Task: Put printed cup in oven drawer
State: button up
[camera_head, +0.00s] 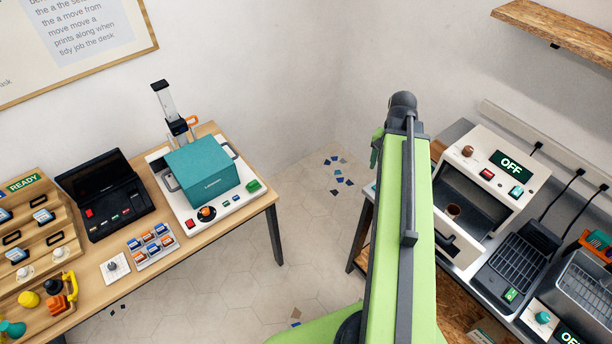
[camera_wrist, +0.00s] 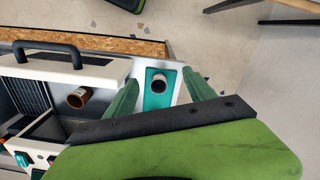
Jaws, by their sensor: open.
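In the wrist view, my gripper (camera_wrist: 158,94) has its two green fingers apart. A pale cup with a dark mouth (camera_wrist: 159,83) stands on a teal pad (camera_wrist: 156,101) and shows between the fingers; nothing shows them touching it. The white oven (camera_head: 493,146) stands at the right of the head view, with its display reading OFF. Its drawer (camera_head: 461,247) is pulled out, and its black handle also shows in the wrist view (camera_wrist: 46,46). A brown cup (camera_head: 453,211) is inside the drawer, also in the wrist view (camera_wrist: 77,97). My arm hides the pale cup in the head view.
A wooden shelf (camera_head: 560,30) is above. At left, a table holds a teal box machine (camera_head: 203,172) and a black case (camera_head: 97,190). Bare floor lies between the tables.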

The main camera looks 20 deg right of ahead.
jog(key=w+a+n, duration=0.3)
jog(key=a+n, duration=0.2)
jog(key=a, duration=1)
jog(key=w+a+n, duration=0.3)
jog(key=a+n, duration=0.2)
jog(key=a, duration=1)
jog(key=shift+w+a, duration=0.1)
notch_tip(320, 180, down, 8)
jog(key=b, duration=0.8)
